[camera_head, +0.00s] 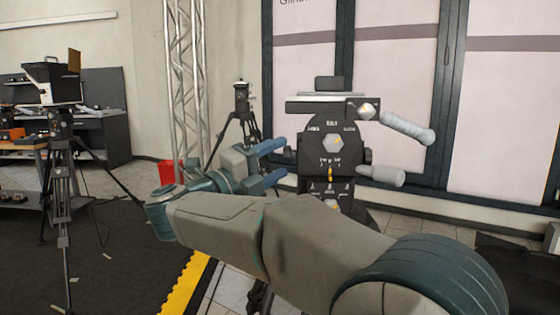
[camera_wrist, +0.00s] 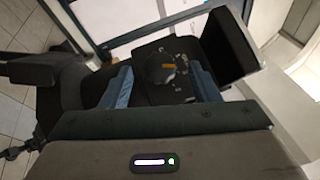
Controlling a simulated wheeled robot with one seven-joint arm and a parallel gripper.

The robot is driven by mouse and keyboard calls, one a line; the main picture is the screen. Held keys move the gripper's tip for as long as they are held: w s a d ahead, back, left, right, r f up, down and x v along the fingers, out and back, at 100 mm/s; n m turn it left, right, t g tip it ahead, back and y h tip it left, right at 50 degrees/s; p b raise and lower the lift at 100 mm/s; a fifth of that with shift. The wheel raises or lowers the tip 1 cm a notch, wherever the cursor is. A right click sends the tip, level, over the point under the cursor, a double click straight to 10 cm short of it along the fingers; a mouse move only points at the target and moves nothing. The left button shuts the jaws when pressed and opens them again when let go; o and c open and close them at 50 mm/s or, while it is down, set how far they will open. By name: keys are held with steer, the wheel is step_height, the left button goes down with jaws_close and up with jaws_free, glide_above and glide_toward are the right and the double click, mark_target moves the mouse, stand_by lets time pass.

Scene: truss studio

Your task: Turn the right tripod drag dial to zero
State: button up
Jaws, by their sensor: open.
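A dark tripod head (camera_head: 316,133) stands right of centre in the head view. Its front carries a middle dial (camera_head: 334,144) with a pale knob and orange mark, a lower dial (camera_head: 331,203) partly hidden by my arm, and a small upper-right dial (camera_head: 368,110). My gripper (camera_head: 284,160) is open just left of the head, its blue fingers pointing toward it.
Two pale handles (camera_head: 408,128) stick out on the tripod head's right. A truss column (camera_head: 187,80) and another tripod (camera_head: 241,115) stand behind my gripper. A camera on a tripod (camera_head: 58,90) stands far left. Dark floor with a yellow edge (camera_head: 186,284) lies at lower left.

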steer(key=shift+x, duration=0.8)
steer(key=c, duration=1)
steer(key=shift+o, duration=0.2)
